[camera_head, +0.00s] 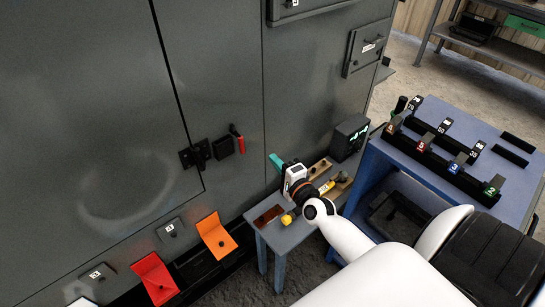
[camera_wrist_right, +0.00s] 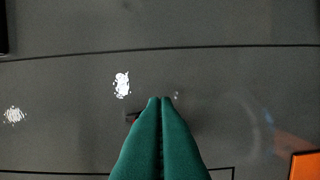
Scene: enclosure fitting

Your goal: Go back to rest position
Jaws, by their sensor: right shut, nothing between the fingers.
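My right arm comes in from the lower right of the head view. My right gripper (camera_head: 275,160), with teal fingers, is held in front of the grey cabinet (camera_head: 225,70) and above the small blue-grey table. In the right wrist view its two green fingers (camera_wrist_right: 160,100) are pressed together with nothing between them. The grey panel fills the view beyond the fingertips. I cannot tell how far the fingertips are from it. My left gripper is in neither view.
The small table (camera_head: 285,232) holds a yellow knob (camera_head: 287,219) and other parts close to my right wrist. A blue table (camera_head: 390,158) with numbered black holders stands to the right. Red (camera_head: 153,278) and orange (camera_head: 215,236) flaps stick out low on the left.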

